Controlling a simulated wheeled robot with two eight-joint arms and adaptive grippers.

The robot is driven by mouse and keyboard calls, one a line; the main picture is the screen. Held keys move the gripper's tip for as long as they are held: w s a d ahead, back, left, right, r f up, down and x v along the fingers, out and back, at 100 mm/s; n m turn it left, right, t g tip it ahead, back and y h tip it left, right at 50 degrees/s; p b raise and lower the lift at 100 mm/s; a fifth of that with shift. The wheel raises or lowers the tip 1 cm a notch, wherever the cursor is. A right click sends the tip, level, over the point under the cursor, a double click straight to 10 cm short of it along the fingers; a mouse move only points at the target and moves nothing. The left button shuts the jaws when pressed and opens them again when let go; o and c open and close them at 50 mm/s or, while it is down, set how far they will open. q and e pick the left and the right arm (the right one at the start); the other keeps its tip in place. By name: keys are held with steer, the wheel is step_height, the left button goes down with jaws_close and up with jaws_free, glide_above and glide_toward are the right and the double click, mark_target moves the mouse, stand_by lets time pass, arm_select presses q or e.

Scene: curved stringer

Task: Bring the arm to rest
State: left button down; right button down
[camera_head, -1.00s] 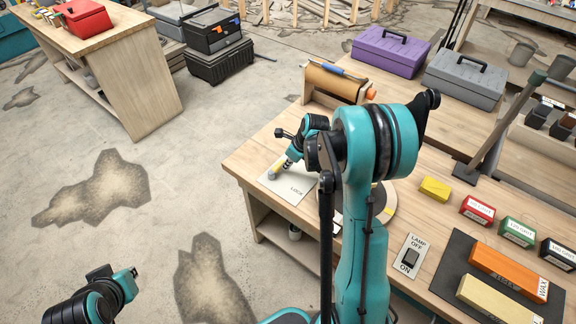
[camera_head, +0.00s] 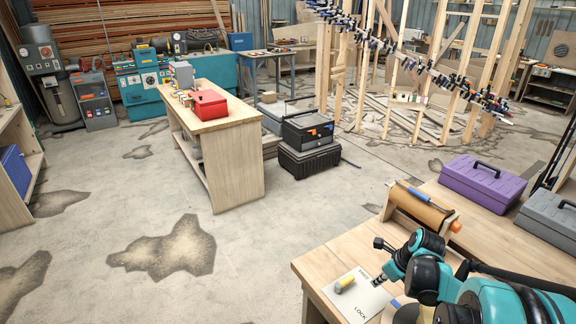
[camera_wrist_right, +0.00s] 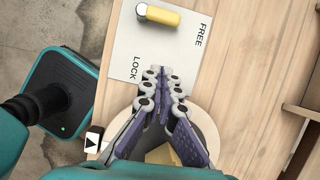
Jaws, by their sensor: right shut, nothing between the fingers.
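My right gripper (camera_head: 378,281) is shut and empty above the front left corner of the wooden workbench (camera_head: 322,262). In the right wrist view its purple-grey fingers (camera_wrist_right: 163,85) come together near the edge of a pale plate (camera_wrist_right: 183,50) marked FREE and LOCK. A yellow handle (camera_wrist_right: 165,16) with a grey end lies on that plate, apart from the fingertips. It also shows in the head view (camera_head: 344,284), left of the gripper. My teal right arm (camera_head: 490,300) reaches in from the lower right. My left gripper is out of view.
A roll on a wooden stand (camera_head: 420,208), a purple toolbox (camera_head: 483,181) and a grey toolbox (camera_head: 550,217) stand behind the arm. Open concrete floor (camera_head: 270,225) lies left of the bench. Another bench (camera_head: 225,165) with a red box (camera_head: 208,103) stands farther off.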

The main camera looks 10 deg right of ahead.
steer(key=s+a+r+n+t, duration=0.1)
steer(key=s+a+r+n, duration=0.2)
steer(key=n, duration=0.7)
steer(key=s+a+r+n+t+h, duration=0.1)
steer(key=s+a+r+n, duration=0.2)
steer(key=s+a+n, duration=0.4)
steer(key=s+a+r+n+t, duration=0.1)
steer(key=s+a+r+n, duration=0.2)
steer(key=n, duration=1)
steer(key=s+a, duration=0.2)
steer(key=a, duration=0.3)
steer(key=shift+s+a+r+n+h, duration=0.15)
steer(key=shift+s+a+n+h, duration=0.15)
steer(key=shift+a+n+h, duration=0.1)
steer(key=shift+d, duration=0.15)
